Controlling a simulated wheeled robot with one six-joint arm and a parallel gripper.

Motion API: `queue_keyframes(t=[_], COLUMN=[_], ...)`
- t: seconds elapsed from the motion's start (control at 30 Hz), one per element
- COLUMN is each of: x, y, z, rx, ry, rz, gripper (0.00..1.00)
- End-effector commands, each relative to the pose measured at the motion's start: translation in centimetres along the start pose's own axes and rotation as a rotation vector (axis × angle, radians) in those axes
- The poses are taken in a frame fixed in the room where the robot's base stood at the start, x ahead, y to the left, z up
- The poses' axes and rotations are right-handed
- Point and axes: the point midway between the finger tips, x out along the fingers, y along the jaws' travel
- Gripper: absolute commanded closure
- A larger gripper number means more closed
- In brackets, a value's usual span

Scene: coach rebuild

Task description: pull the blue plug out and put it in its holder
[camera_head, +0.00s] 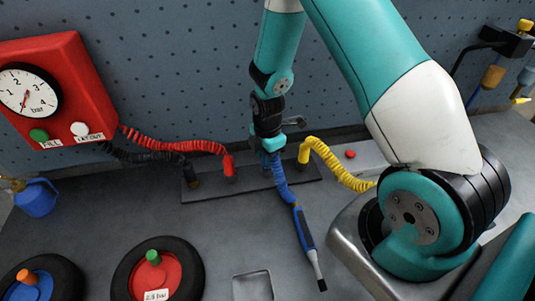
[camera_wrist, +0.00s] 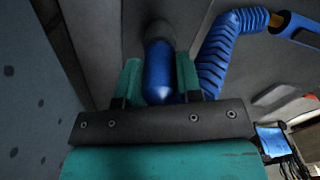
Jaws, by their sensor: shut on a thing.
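The blue plug (camera_wrist: 158,72) sits between the two teal fingers of my gripper (camera_wrist: 159,82) in the wrist view. My gripper is shut on it. The plug's far end meets a dark grey round part; I cannot tell whether it is seated in a socket. In the head view my gripper (camera_head: 268,150) points down over the dark socket strip (camera_head: 215,193) and hides most of the plug. A blue coiled hose (camera_head: 280,178) runs from there to a blue tool (camera_head: 304,228) lying on the bench. I cannot make out which thing is the plug's holder.
A red plug (camera_head: 229,167) and a yellow plug (camera_head: 304,152) with coiled hoses stand on either side of my gripper. A red gauge box (camera_head: 65,95) is at left. Wheels (camera_head: 135,285) and a shallow tray (camera_head: 252,285) are in front. A black rack (camera_head: 510,40) is at right.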

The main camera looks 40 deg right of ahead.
Motion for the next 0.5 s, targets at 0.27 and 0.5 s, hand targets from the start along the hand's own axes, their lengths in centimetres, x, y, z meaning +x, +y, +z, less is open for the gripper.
queue_keyframes(t=[0.27, 0.5], x=[0.80, 0.66], y=[0.01, 0.02], z=[0.00, 0.00], rx=[0.000, 0.000], ry=[0.000, 0.000], rz=[0.000, 0.001], gripper=[0.94, 0.60])
